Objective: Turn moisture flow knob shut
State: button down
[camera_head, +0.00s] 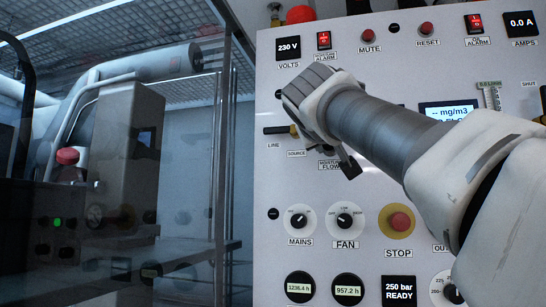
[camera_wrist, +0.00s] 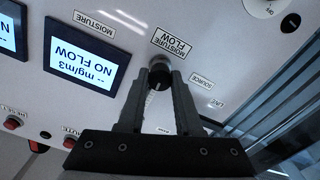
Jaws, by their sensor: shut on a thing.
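The moisture flow knob (camera_wrist: 159,75) is a dark round knob beside its label (camera_wrist: 171,41) in the wrist view. My gripper (camera_wrist: 160,84) has a finger on each side of it and is shut on it. The moisture display (camera_wrist: 86,57) reads "-- mg/m3 NO FLOW". In the head view, my wrist covers the knob. A dark part of my gripper (camera_head: 348,164) shows by the moisture flow label (camera_head: 331,166). The display (camera_head: 447,113) is partly covered by my arm there.
The white panel (camera_head: 376,268) also carries a mains dial (camera_head: 299,220), a fan dial (camera_head: 344,221) and a red stop button (camera_head: 400,221). A source/line lever (camera_head: 280,130) is left of my wrist. Glass-walled machinery (camera_head: 130,150) stands left of the panel.

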jog(key=shift+m, duration=0.4)
jog(key=c, duration=0.6)
grip_release()
jog(key=shift+s, duration=0.15)
